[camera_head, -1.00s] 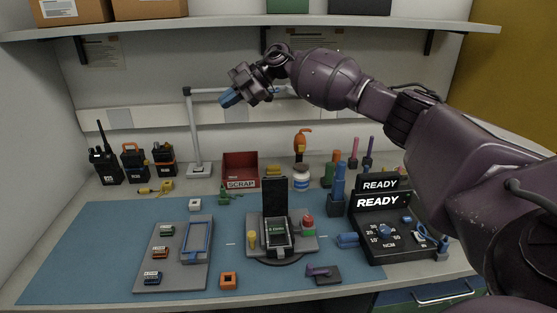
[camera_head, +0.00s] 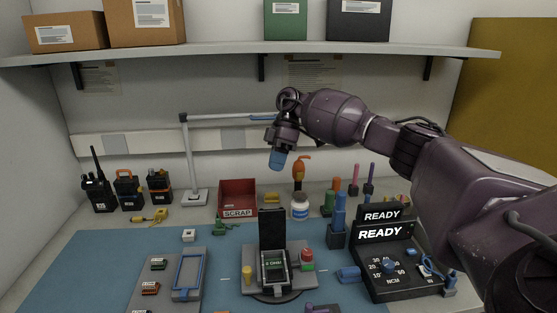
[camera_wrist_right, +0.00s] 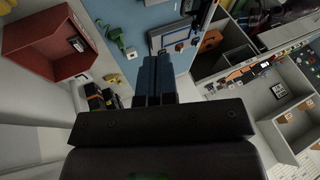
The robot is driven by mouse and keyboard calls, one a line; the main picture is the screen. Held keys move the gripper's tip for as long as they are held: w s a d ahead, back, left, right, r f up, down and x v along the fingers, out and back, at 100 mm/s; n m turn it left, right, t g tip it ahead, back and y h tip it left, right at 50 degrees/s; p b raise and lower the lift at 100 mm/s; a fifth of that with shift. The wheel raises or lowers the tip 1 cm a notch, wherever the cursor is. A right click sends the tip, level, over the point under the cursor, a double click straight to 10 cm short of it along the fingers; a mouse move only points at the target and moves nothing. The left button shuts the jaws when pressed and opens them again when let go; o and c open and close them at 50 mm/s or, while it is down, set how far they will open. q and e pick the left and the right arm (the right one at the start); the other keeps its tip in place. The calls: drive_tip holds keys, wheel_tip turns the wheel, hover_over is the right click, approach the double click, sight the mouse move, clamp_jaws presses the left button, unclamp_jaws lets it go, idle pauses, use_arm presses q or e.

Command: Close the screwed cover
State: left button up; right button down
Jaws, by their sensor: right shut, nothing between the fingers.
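A fixture (camera_head: 252,284) stands on the blue mat with a dark device (camera_head: 274,268) in it, whose small screen is lit green. A black cover (camera_head: 272,229) stands upright at the back of the device, raised open. A yellow-handled piece (camera_head: 248,273) and a red knob (camera_head: 307,255) stand on the fixture, left and right of the device. My right gripper (camera_head: 277,162) is above and behind the fixture, shut and empty, its blue fingertips pointing down. The fingers (camera_wrist_right: 157,75) also show shut in the right wrist view. My left gripper is not in view.
A red scrap bin (camera_head: 238,199) and a white jar (camera_head: 299,207) stand behind the fixture. A black console (camera_head: 390,264) reading READY stands to the right, with blue holders beside it. A lamp (camera_head: 190,160) and radios (camera_head: 98,190) stand at the back left. A shelf (camera_head: 230,53) runs overhead.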

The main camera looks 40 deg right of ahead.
sight(272, 226)
drive_tip(key=s+a+f, duration=0.4)
drive_tip(key=f, duration=0.3)
drive_tip(key=shift+a+f+p, duration=0.15)
drive_tip(key=shift+a+p, duration=0.1)
drive_tip(key=shift+p, duration=0.05)
